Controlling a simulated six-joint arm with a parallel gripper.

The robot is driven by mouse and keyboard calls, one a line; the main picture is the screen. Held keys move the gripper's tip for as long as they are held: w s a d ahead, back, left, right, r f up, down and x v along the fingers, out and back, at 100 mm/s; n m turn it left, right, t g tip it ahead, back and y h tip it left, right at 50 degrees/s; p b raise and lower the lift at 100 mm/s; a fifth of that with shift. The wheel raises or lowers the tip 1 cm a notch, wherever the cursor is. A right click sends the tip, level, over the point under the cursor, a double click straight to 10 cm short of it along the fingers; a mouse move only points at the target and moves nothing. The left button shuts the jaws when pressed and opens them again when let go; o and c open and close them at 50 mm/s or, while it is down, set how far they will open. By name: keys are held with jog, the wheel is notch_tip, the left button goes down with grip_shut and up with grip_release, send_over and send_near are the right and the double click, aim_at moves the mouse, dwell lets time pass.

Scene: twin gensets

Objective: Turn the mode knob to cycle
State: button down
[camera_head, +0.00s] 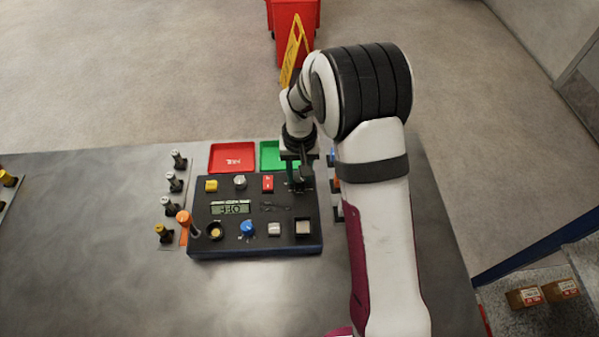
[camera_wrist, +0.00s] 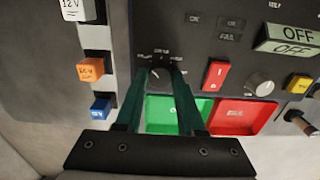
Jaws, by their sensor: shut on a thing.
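My gripper (camera_head: 300,183) reaches down to the panel's far right corner. In the wrist view my gripper (camera_wrist: 160,68) has its two green fingers closed around a small dark knob (camera_wrist: 160,73), which I take for the mode knob. Small white labels (camera_wrist: 162,51) arc above it, too small to read surely. The fingers hide most of the knob, so its pointer direction is unclear.
Near the held knob are a red rocker switch (camera_wrist: 216,75) and a grey knob (camera_wrist: 260,84). A green tray (camera_head: 269,150) and a red tray (camera_head: 232,156) lie behind the panel. A blue knob (camera_head: 248,229) is at the front. Labelled blocks (camera_wrist: 92,70) stand beside the panel.

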jog(key=m, duration=0.4)
jog(key=shift+m, duration=2.2)
jog(key=c, duration=0.5)
grip_release()
notch_tip(320, 180, up, 16)
jog(key=shift+f, duration=0.1)
